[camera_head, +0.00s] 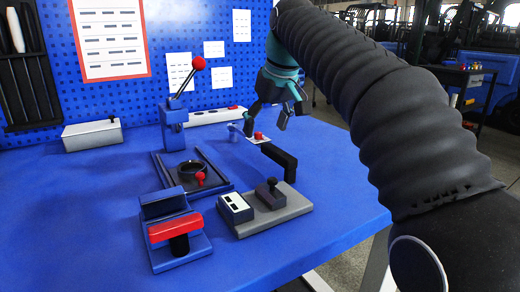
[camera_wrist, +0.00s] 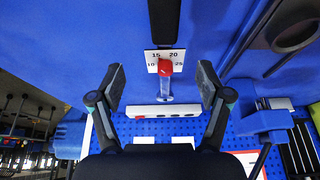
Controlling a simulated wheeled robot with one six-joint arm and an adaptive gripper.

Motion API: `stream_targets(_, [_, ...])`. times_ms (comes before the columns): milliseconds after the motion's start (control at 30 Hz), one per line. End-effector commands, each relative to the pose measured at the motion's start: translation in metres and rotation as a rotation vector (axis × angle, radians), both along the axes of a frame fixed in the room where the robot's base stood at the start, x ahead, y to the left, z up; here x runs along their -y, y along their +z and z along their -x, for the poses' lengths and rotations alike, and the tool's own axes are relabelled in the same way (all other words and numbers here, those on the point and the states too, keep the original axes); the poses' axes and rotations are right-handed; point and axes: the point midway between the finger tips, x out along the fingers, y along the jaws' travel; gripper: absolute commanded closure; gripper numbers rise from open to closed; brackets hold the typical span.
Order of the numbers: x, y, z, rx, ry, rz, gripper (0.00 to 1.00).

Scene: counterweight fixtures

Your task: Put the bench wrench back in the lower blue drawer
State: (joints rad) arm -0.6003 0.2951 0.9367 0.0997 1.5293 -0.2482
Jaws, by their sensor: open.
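My gripper (camera_head: 267,112) is open and empty above the back right part of the blue bench. In the wrist view its two fingers (camera_wrist: 161,85) stand either side of a red-tipped piece (camera_wrist: 165,68) on a small numbered scale card (camera_wrist: 152,54). A black bar (camera_head: 282,158) lies just in front of this card; it also shows at the top of the wrist view (camera_wrist: 163,20). It may be the bench wrench, but I cannot tell for sure. No finger visibly touches it. I cannot make out the lower blue drawer in either view.
A lever post with a red ball (camera_head: 173,118) stands left of my gripper. A black-framed fixture, a red-topped clamp (camera_head: 172,228) and a grey plate with a black knob (camera_head: 292,210) stand in front. A blue pegboard (camera_head: 160,50) rises behind. The bench's front right is clear.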

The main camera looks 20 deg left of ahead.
Motion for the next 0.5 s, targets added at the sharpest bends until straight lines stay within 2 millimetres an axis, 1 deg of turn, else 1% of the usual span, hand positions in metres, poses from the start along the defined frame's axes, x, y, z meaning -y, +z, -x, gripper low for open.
stream_targets(167, [-0.004,-0.013,0.0,-0.002,0.001,0.001,0.23])
stream_targets(400, [-0.015,-0.044,-0.005,-0.001,0.0,0.002,0.23])
stream_targets(500, [-0.017,-0.049,-0.007,-0.001,0.0,0.001,0.23])
